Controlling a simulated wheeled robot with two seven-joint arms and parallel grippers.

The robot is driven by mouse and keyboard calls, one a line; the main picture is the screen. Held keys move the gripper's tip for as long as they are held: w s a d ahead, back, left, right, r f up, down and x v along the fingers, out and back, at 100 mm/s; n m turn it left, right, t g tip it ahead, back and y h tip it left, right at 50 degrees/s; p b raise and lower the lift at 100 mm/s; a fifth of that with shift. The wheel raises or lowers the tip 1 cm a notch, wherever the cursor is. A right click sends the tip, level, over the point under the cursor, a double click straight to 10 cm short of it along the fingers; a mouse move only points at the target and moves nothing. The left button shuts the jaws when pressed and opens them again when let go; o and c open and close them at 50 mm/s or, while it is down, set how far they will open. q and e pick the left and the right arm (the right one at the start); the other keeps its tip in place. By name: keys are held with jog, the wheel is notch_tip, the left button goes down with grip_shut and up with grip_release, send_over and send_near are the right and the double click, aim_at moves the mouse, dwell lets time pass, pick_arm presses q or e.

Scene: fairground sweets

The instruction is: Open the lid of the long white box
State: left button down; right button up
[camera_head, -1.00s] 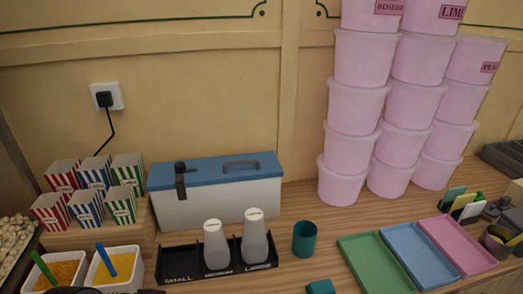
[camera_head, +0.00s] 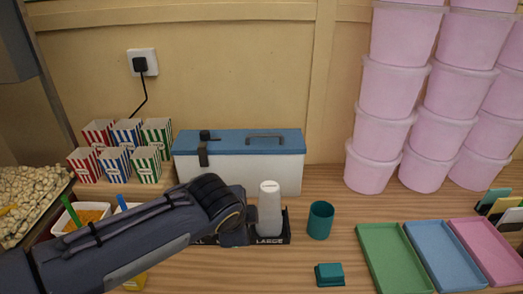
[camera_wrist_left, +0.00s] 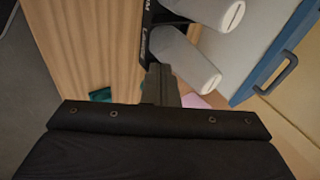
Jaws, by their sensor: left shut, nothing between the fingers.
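The long white box (camera_head: 265,175) stands against the wall with its blue lid (camera_head: 228,143) down. The lid has a bar handle (camera_head: 266,139). A dark latch (camera_head: 203,158) hangs over the box's front left. In the left wrist view the blue lid edge (camera_wrist_left: 272,60) and white wall (camera_wrist_left: 245,30) are at upper right. My left gripper (camera_wrist_left: 160,72) is shut and empty, beside the white bottles and apart from the box. In the head view my left arm crosses in front of the box's lower left; the fingertips are not clear there. My right gripper is out of view.
A black rack (camera_head: 272,240) with a white bottle (camera_head: 269,208) stands before the box; my arm hides its left part. Striped popcorn boxes (camera_head: 116,160) stand left, pink tubs (camera_head: 372,168) right.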

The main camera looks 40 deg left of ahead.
pick_arm(q)
jog(key=w+a+r+m+t+y+b, duration=0.25)
jog(key=w+a+m, duration=0.25)
jog(key=w+m, duration=0.3)
jog(key=w+a+r+m+t+y+b, duration=0.2)
jog(key=w+a+r+m+y+b, duration=0.15)
jog(key=w+m, duration=0.55)
jog(key=w+a+f+m+p, duration=0.1)
jog(key=w+a+f, duration=0.1)
jog(key=w+a, duration=0.2)
jog(key=shift+w+a+f+m, duration=0.3)
jog(key=shift+a+f, duration=0.05)
jog(key=shift+a, duration=0.9)
jog(key=shift+r, duration=0.1)
